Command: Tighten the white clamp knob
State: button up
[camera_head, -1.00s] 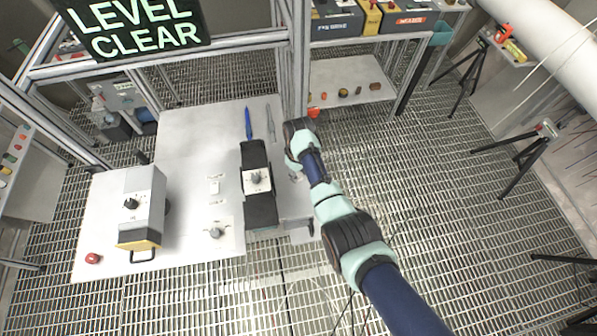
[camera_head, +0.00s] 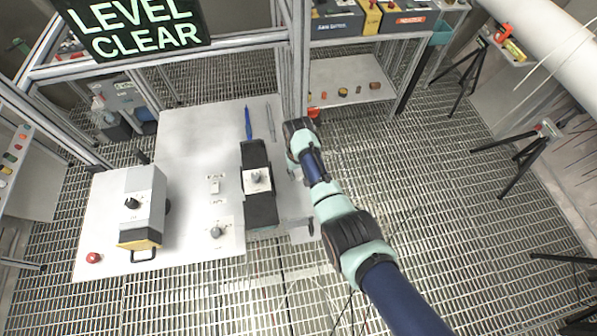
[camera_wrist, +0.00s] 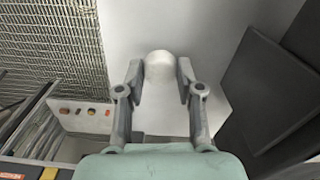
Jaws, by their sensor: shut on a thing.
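The white clamp knob (camera_wrist: 158,67) shows in the wrist view as a pale round cap at the top centre, over the light grey table surface. My gripper (camera_wrist: 159,82) has one finger on each side of it, and the fingertips close on its sides. In the head view my arm reaches in from the lower right, and its wrist (camera_head: 300,138) is at the right edge of the table (camera_head: 190,140). The knob and my fingertips are hidden behind the wrist there.
A black device with a dial (camera_head: 257,177) stands left of my wrist. A grey box with a handle (camera_head: 142,205), a small knob (camera_head: 216,231) and a red button (camera_head: 93,258) are further left. Blue pliers (camera_head: 248,123) lie behind. A shelf (camera_head: 350,80) stands at the back.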

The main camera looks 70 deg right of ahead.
aim_at(298, 174)
jog(key=o, duration=1.2)
jog(key=shift+c, duration=0.2)
notch_tip(298, 174, up, 12)
jog(key=shift+w, duration=0.1)
